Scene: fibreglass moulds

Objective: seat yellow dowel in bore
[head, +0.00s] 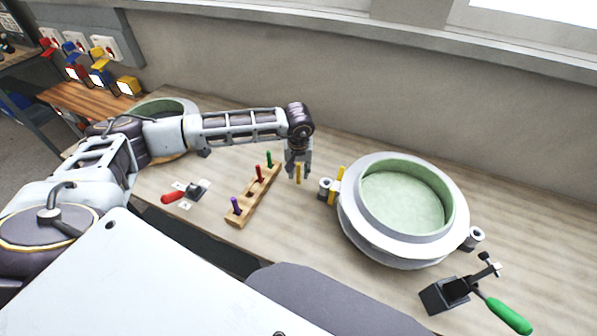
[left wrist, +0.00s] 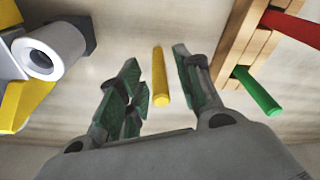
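The yellow dowel (head: 298,174) is upright below my left gripper (head: 298,168), left of the large mould. In the left wrist view the dowel (left wrist: 160,78) stands between the two fingers of the gripper (left wrist: 158,82), with a visible gap on each side. The gripper looks open around it. I cannot tell whether the dowel's lower end touches the bench. A grey ring with a bore (head: 325,187) sits at the left edge of the mould (head: 350,210), just right of the gripper; it also shows in the left wrist view (left wrist: 48,52). My right gripper is out of view.
A wooden rack (head: 253,198) with purple, red and green dowels stands left of the gripper. Yellow pieces (head: 341,173) flank the bored ring. A second ring (head: 473,238) and a green-handled clamp (head: 508,316) are at right. A red-handled clamp (head: 173,196) lies at left.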

